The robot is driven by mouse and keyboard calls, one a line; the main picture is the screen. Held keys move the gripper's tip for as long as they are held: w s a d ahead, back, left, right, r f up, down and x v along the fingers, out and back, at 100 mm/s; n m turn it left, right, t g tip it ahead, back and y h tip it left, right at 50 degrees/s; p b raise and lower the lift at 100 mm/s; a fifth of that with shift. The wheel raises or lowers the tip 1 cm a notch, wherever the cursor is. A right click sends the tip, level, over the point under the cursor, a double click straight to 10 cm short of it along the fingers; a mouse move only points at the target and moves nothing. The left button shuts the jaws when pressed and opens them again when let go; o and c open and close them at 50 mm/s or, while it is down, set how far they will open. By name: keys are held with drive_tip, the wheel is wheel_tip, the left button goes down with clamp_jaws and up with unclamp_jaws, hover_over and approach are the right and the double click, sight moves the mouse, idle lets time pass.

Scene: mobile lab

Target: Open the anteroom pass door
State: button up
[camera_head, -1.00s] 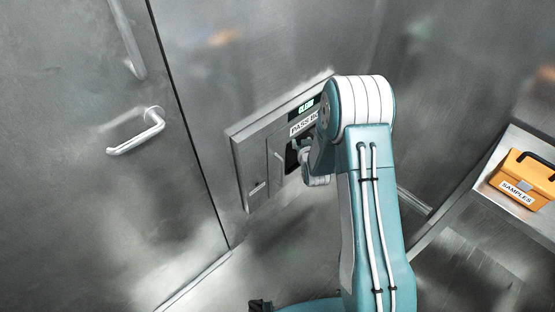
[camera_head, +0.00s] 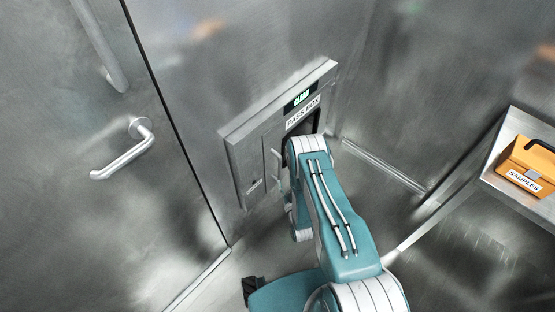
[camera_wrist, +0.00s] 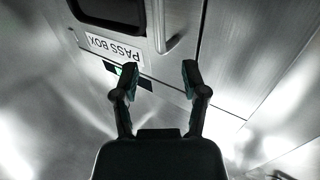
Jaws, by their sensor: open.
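The pass box (camera_head: 235,155) is set in the metal wall at the centre of the head view, with a lit green display and a PASS BOX label (camera_head: 303,113). Its front has a small latch (camera_head: 254,186) and an upright bar handle (camera_head: 276,165). In the wrist view the label (camera_wrist: 115,47) is upside down and the bar handle (camera_wrist: 173,30) is beyond my gripper (camera_wrist: 159,70). My gripper is open and empty, apart from the handle.
A large metal door (camera_head: 60,170) with a lever handle (camera_head: 125,150) stands at the left. At the right, a metal bench (camera_head: 515,135) carries an orange SAMPLES case (camera_head: 528,165). A low rail (camera_head: 385,168) runs along the wall base. Floor between them looks clear.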

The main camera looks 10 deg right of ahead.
sight(280, 164)
drive_tip(key=w, duration=1)
drive_tip(key=shift+w+a, duration=0.1)
drive_tip(key=shift+a, duration=0.05)
clamp_jaws()
